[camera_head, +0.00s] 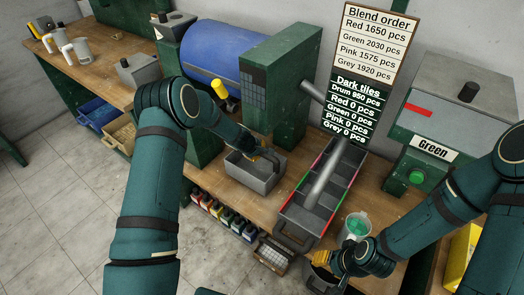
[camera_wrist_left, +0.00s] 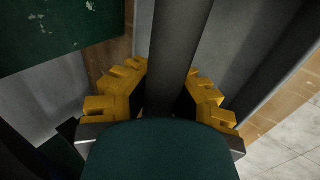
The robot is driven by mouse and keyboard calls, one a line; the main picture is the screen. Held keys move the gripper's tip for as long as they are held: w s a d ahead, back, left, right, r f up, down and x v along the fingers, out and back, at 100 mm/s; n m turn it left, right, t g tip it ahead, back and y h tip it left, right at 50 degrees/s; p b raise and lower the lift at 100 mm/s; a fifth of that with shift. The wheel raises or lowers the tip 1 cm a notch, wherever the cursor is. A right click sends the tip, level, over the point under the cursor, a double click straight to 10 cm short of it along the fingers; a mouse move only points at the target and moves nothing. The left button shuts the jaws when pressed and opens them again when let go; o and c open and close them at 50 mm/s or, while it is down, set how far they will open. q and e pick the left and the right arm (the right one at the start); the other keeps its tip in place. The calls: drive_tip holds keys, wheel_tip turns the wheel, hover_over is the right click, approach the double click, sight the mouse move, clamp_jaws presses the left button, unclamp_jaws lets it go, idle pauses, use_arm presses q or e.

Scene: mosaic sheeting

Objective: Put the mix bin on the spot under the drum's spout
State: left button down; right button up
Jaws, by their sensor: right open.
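A grey open-topped bin (camera_head: 255,176), which I take as the mix bin, is on the bench in front of the drum's green housing (camera_head: 275,85). The blue drum (camera_head: 212,50) lies behind. My left gripper (camera_head: 268,157) is at the bin's back right side. In the left wrist view its yellow fingers (camera_wrist_left: 168,88) close on both sides of a dark grey bar (camera_wrist_left: 180,40), seemingly part of the bin. A grey pipe (camera_head: 312,92), perhaps the spout, leaves the housing's right side. I cannot make out a marked spot. My right gripper (camera_head: 328,260) is open at the front right.
A long compartmented tray (camera_head: 292,218) with a grey tube (camera_head: 325,178) over it stands right of the bin. A cup of green tiles (camera_head: 357,224) and a dark container (camera_head: 322,280) are near my right gripper. A sign (camera_head: 368,60) stands behind.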

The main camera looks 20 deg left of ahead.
use_arm(q)
drive_tip(key=shift+w+d+f, duration=0.25)
drive_tip(key=shift+w+f, duration=0.25)
drive_tip(key=shift+w, duration=0.15)
drive_tip(key=shift+w+d+f, duration=0.25)
drive_tip(key=shift+w+f, duration=0.2)
drive_tip(key=shift+w, duration=0.15)
drive_tip(key=shift+f, duration=0.15)
drive_tip(key=c, duration=1.1)
unclamp_jaws()
drive_tip(key=shift+c, duration=0.2)
